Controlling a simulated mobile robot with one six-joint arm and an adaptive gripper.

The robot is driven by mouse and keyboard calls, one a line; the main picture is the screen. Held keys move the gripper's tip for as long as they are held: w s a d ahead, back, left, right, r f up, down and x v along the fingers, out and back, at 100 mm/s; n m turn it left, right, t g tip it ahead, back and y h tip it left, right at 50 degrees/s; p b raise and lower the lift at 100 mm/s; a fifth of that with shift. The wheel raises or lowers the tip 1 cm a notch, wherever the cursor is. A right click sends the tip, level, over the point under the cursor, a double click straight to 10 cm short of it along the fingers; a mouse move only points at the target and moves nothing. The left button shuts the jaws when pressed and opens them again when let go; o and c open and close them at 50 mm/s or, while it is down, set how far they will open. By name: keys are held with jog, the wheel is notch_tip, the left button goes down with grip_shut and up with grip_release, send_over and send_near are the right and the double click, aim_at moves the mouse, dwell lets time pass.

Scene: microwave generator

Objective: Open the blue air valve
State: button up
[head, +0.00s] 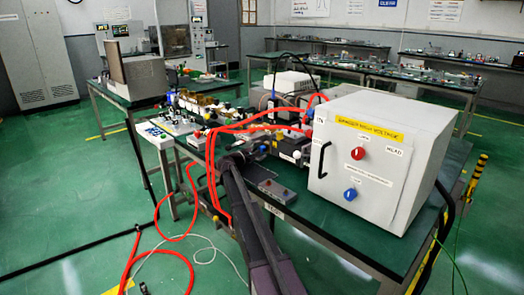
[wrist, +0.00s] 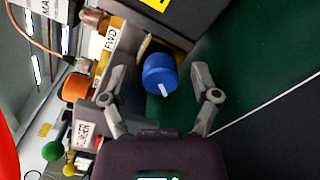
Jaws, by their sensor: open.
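A blue round knob with a white pointer mark (wrist: 160,75), which looks like the blue air valve, is in the middle of the wrist view. My gripper (wrist: 157,84) is open, with one finger on each side of the knob. The knob appears ahead of or between the fingertips, and I see no clear contact. In the head view my gripper (head: 240,157) is over the bench equipment, left of the white cabinet. I cannot make out this knob there; the arm seems to cover it. Another blue knob (head: 350,194) is on the white cabinet front, away from my gripper.
The white cabinet (head: 376,160) with a red knob (head: 358,153) stands on the green bench (head: 335,225). Red hoses (head: 212,165) run over the equipment to the floor. In the wrist view an orange knob (wrist: 76,88) and a FWD label (wrist: 111,38) are at left.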

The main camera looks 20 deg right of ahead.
jog(key=shift+w+d, duration=0.15)
jog(key=shift+d, duration=0.3)
grip_shut()
jog(key=shift+n, duration=1.5)
